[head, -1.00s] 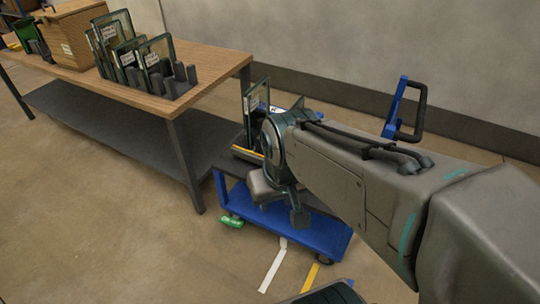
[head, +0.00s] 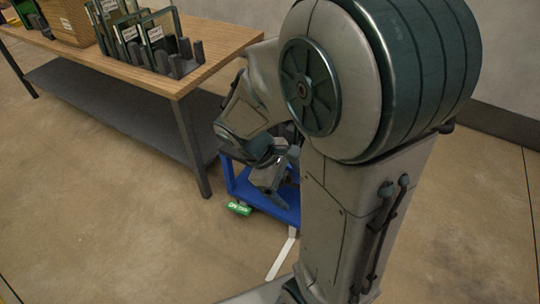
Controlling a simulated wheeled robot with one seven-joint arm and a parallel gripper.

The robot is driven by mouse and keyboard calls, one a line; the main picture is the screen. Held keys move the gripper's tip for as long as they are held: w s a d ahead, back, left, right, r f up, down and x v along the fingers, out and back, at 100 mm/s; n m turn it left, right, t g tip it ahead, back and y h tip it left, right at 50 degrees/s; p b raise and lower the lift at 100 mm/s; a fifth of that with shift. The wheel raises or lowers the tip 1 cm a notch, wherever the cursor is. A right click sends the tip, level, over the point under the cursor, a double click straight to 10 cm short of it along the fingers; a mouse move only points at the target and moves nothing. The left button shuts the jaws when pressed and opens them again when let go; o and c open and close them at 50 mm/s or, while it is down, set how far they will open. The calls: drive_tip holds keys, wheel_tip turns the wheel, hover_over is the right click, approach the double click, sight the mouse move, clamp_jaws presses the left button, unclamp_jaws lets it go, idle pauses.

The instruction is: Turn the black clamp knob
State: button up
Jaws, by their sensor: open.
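My gripper (head: 268,188) is small in the head view, at the end of my folded arm and over the blue cart (head: 239,180). Its jaws are open, and I see nothing between them. My arm covers the right part of the cart and whatever stands on it. I cannot make out the black clamp knob; it may be hidden behind my arm.
A wooden-topped table (head: 222,45) at the upper left holds framed glass panes (head: 161,30) in a dark rack (head: 178,62). Floor at the lower left is clear.

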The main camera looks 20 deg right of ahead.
drive_tip(key=w+d+f+n+h+b, duration=0.3)
drive_tip(key=w+f+n+h, duration=0.15)
drive_tip(key=f+n, duration=0.4)
drive_tip(key=n+t+h+b, duration=0.5)
drive_tip(key=n+t, duration=0.8)
drive_tip(key=n, duration=1.2)
approach(284, 178)
wheel_tip(284, 178, down, 3)
drive_tip(key=a, duration=0.1)
drive_tip(key=shift+y, duration=0.45)
drive_tip(key=b+x, duration=0.1)
drive_tip(key=x, duration=1.2)
drive_tip(key=shift+r, duration=0.2)
drive_tip(key=c, duration=1)
